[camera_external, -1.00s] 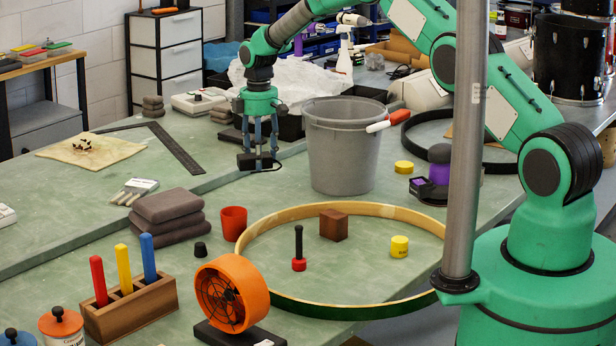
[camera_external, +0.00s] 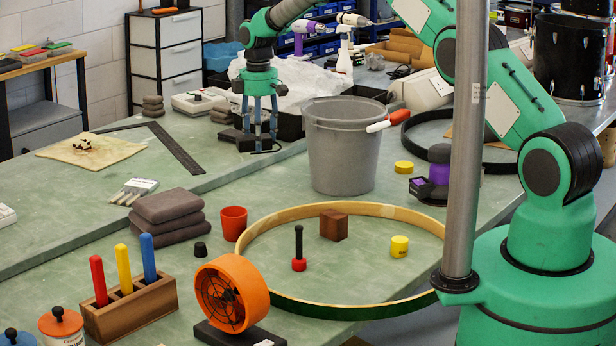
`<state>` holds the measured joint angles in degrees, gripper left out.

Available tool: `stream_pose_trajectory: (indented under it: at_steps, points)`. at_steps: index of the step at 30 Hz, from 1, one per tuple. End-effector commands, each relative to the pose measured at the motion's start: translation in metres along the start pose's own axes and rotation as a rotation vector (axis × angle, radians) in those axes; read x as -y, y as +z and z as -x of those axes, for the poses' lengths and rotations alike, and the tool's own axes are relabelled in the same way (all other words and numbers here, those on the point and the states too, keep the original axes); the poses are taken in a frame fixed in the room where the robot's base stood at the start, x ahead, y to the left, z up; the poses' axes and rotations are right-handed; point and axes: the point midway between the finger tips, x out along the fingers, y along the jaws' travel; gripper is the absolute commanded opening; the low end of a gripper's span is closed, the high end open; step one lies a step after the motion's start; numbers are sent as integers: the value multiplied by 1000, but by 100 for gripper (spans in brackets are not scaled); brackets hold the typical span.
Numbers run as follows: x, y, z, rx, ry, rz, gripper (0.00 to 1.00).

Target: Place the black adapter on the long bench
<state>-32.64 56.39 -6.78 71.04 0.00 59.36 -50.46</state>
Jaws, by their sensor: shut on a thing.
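My gripper (camera_external: 259,128) hangs down left of the grey bucket, its fingers shut on the black adapter (camera_external: 250,144). The adapter is a small dark block between the fingertips, with a thin dark cable loop showing at its right. It appears to be above the green bench surface, though the exact gap cannot be told. Two green bench tops show: a nearer one (camera_external: 330,265) bearing the wooden hoop, and a farther one (camera_external: 60,205) at the left. I cannot tell which is the long bench.
The tall grey bucket (camera_external: 341,160) stands just right of my gripper. A dark flat object (camera_external: 226,135) and a black tray (camera_external: 291,125) lie close by. A black L-shaped strip (camera_external: 175,150) and a tan cloth (camera_external: 92,152) lie left. Bare bench shows between them and my gripper.

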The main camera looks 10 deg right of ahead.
Motion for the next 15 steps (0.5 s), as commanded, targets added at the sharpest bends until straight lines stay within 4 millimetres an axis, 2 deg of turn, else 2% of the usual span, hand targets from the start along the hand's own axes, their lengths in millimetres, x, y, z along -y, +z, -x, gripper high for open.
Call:
stream_pose_trajectory:
  at_steps: [8, 11, 15]
  points:
    - [40, -46, 1, -1, 1, -88, 17]
    - [64, -70, 1, -1, 1, -139, 17]
    - [105, -108, 1, -1, 0, -227, 17]
